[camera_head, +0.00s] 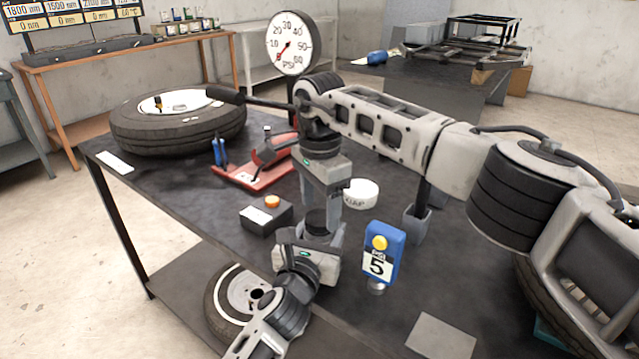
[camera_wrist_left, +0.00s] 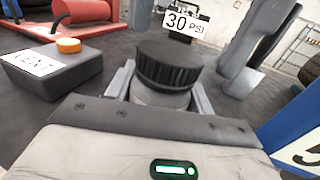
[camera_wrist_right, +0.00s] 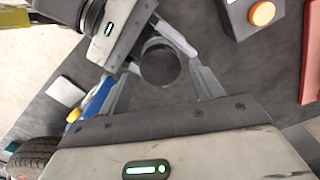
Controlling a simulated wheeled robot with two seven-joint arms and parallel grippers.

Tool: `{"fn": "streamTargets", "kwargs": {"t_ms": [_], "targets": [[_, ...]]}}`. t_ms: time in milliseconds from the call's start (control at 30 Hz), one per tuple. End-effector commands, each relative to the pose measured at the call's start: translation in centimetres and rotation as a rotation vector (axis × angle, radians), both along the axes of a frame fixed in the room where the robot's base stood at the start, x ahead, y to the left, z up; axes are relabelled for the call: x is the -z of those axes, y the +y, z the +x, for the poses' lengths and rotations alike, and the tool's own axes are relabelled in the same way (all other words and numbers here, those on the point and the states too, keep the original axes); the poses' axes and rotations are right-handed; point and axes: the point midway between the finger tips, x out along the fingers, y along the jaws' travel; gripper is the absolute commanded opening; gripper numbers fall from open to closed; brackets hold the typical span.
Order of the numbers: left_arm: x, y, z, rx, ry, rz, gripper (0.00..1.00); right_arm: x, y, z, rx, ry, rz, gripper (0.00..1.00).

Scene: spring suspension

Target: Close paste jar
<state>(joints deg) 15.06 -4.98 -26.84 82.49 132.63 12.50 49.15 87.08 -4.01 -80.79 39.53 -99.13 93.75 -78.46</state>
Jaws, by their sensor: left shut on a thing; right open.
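The paste jar is a pale round body (camera_wrist_left: 160,97) with a ridged black lid (camera_wrist_left: 170,62) on top. My left gripper (camera_head: 318,240) is shut around the jar body, one finger on each side. The lid looks level on the jar; whether it is tight I cannot tell. My right gripper (camera_head: 322,207) points down above the jar, its fingers open. In the right wrist view the lid's dark round top (camera_wrist_right: 160,62) shows between and a little beyond its fingers. In the head view the grippers hide much of the jar.
A black box with an orange button (camera_head: 272,202) is left of the grippers. A white round item with lettering (camera_head: 361,193) and a blue unit marked 5 (camera_head: 383,252) are at right. A red tool (camera_head: 255,172), tyre (camera_head: 180,122) and pressure gauge (camera_head: 291,44) stand behind.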

Motion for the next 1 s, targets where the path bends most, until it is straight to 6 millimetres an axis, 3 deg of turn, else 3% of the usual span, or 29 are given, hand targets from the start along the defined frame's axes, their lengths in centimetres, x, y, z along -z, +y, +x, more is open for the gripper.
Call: {"fn": "streamTargets", "kwargs": {"t_ms": [167, 467, 633, 667, 867, 1000], "targets": [[0.1, 0.0, 0.0, 0.0, 0.002, 0.001, 0.0, 1.4, 0.0, 0.0, 0.0, 0.001, 0.0, 0.65], [0.1, 0.0, 0.0, 0.0, 0.002, 0.001, 0.0, 1.6, 0.0, 0.0, 0.0, -0.001, 0.001, 0.65], [0.1, 0.0, 0.0, -0.001, 0.002, 0.001, 0.0, 1.6, 0.0, 0.0, 0.0, -0.001, 0.001, 0.24], [0.1, 0.0, 0.0, -0.001, 0.002, 0.001, 0.0, 1.6, 0.0, 0.0, 0.0, -0.001, 0.001, 0.2], [0.1, 0.0, 0.0, -0.001, 0.002, 0.001, 0.0, 1.6, 0.0, 0.0, 0.01, -0.001, 0.001, 0.19], [0.1, 0.0, 0.0, -0.001, 0.002, 0.001, 0.0, 1.6, 0.0, 0.0, 0.167, -0.001, 0.0, 0.19]]}}
